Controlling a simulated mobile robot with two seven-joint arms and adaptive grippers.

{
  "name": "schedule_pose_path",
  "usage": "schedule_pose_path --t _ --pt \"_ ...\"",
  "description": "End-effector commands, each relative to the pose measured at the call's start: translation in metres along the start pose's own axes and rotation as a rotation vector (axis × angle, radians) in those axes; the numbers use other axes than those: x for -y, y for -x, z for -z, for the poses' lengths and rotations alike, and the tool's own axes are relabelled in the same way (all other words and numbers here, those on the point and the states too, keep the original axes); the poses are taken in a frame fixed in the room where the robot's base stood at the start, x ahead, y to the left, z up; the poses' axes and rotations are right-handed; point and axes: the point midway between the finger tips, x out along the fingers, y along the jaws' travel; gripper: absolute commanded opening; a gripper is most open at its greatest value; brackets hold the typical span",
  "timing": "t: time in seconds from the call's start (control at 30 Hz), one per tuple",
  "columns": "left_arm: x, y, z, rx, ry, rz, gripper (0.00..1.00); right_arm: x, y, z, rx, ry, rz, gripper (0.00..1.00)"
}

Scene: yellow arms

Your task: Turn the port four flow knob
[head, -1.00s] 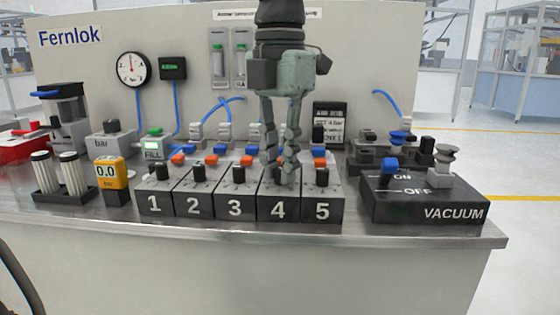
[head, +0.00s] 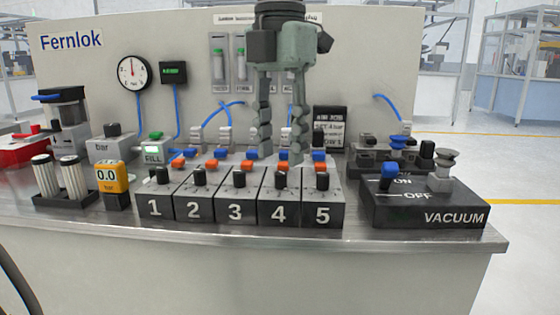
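The port four flow knob (head: 280,181) is a small black knob on top of the block marked 4 (head: 278,213), in the row of numbered blocks at the middle of the bench. My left gripper (head: 281,160) points down in the head view, its two grey fingers apart with a gap between them. The fingertips appear just above and behind the knob, and nothing is held. The knob shows clearly; which way it is turned is too small to tell. My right gripper is not in view.
Similar black knobs stand close by on block 3 (head: 235,211) and block 5 (head: 321,214). Blue and orange fittings sit behind the row. The vacuum box (head: 424,208) is to the right, a yellow gauge (head: 111,175) to the left. The bench's front edge is clear.

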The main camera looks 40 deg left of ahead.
Motion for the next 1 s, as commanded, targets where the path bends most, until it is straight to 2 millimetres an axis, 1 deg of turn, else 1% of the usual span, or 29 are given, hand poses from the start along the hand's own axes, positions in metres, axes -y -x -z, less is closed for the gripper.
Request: schedule_pose_path --t 0.03,0.2,0.3,0.4,0.6,1.0 --pt "0.000 0.012 -0.001 0.004 0.001 0.002 0.37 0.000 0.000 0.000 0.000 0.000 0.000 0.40" --pt "0.000 0.048 -0.001 0.003 0.001 0.002 0.37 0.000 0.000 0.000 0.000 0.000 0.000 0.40" --pt "0.000 0.064 -0.001 0.002 0.001 0.003 0.37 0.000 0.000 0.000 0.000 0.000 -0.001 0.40" --pt "0.000 0.075 -0.001 0.001 0.001 0.002 0.37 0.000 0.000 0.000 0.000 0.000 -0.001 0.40" --pt "0.000 0.084 0.000 -0.001 0.001 0.001 0.37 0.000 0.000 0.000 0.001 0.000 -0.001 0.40" --pt "0.000 0.083 0.000 -0.001 0.001 0.001 0.37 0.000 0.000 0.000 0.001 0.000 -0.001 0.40"
